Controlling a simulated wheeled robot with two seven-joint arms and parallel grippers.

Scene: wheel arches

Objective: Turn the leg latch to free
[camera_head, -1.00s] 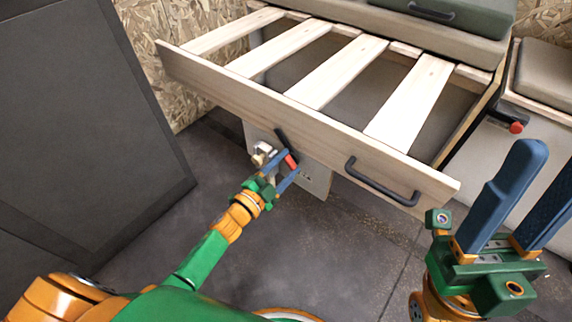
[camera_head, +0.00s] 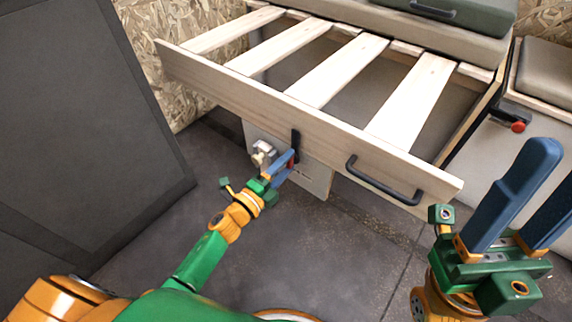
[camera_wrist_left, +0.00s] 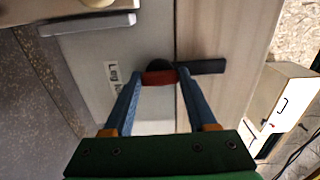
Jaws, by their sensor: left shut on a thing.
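The leg latch (camera_head: 296,141) is a black lever with a red grip on the front of the pulled-out slatted frame. In the head view its black arm stands nearly upright across the front board. In the left wrist view the latch (camera_wrist_left: 200,67) shows a round black pivot, with its red grip between my fingers. My left gripper (camera_head: 291,163) is shut on the red grip; it also shows in the left wrist view (camera_wrist_left: 158,82). A partly hidden label (camera_wrist_left: 111,75) starting "Leg" is beside it. My right gripper (camera_head: 553,180) is open and empty at the right, away from the latch.
The wooden front board (camera_head: 230,93) carries a black handle (camera_head: 383,184) right of the latch. A pale panel (camera_head: 315,178) hangs below the board. A large dark panel (camera_head: 80,120) stands at the left. The floor in front is clear.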

